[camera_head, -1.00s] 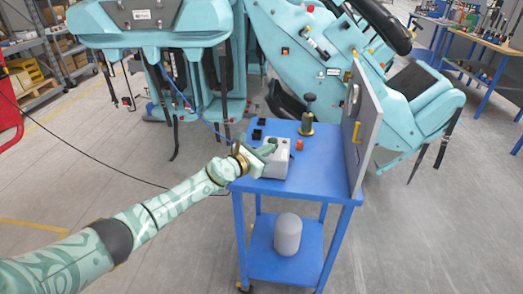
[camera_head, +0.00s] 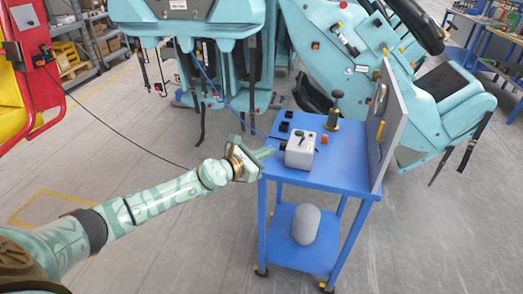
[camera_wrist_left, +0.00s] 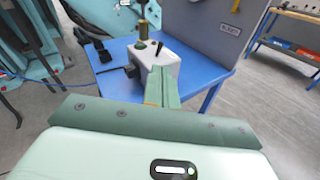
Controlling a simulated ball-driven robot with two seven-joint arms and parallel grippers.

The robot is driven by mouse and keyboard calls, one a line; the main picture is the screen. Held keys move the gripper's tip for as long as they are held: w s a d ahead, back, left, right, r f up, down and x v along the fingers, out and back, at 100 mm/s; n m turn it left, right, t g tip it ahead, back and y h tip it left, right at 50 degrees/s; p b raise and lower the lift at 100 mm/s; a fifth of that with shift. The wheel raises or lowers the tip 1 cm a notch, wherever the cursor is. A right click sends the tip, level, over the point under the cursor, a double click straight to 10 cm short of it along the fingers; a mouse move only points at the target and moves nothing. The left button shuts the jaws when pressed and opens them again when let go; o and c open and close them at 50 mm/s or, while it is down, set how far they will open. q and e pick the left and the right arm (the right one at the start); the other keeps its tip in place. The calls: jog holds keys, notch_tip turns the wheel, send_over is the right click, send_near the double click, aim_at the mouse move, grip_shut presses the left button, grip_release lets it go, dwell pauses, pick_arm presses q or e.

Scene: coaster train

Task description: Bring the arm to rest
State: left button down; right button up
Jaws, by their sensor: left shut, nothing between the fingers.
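My left arm comes in from the left in the head view. Its gripper (camera_head: 266,155) is shut and empty, at the left edge of the blue cart (camera_head: 345,172), just left of a grey control box (camera_head: 300,150). In the left wrist view the shut fingers (camera_wrist_left: 161,88) point toward the control box (camera_wrist_left: 155,62), which stands beyond them and is partly covered. I cannot tell the exact gap between the fingers and the box. My right gripper is not in view.
Teal coaster seats (camera_head: 195,35) stand behind. Floor at the front left is open.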

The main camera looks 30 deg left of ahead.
pick_arm(q)
jog(key=shift+s+a, duration=0.25)
jog(key=shift+s, duration=0.35)
